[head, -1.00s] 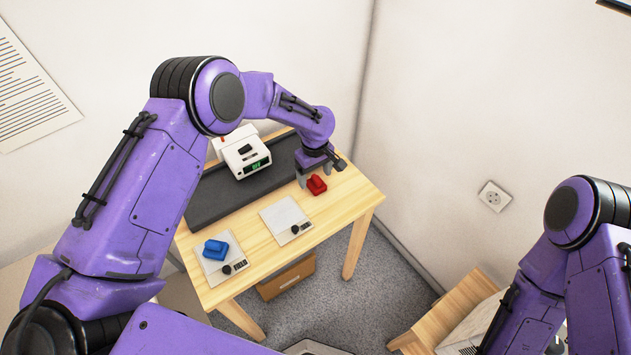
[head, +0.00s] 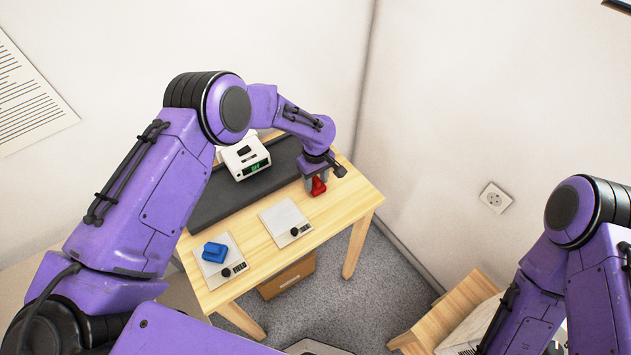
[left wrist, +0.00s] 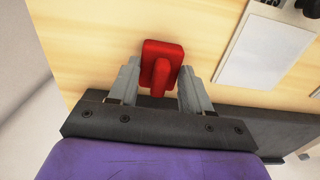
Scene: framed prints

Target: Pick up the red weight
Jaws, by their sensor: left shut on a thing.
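The red weight (head: 318,187) is at the right end of the wooden table, under my left gripper (head: 316,182). In the left wrist view the red weight (left wrist: 161,68) shows a block with a raised handle between the two grey fingers. My left gripper (left wrist: 160,85) is shut on it. I cannot tell whether the weight is clear of the tabletop. My right arm shows at the right edge of the head view, but its gripper is out of view.
A blue weight (head: 215,252) sits on the left scale (head: 230,258). The other scale (head: 283,219) is empty. A white device with a green display (head: 243,158) stands on the dark mat (head: 215,200). The table (head: 340,208) has bare wood at front right.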

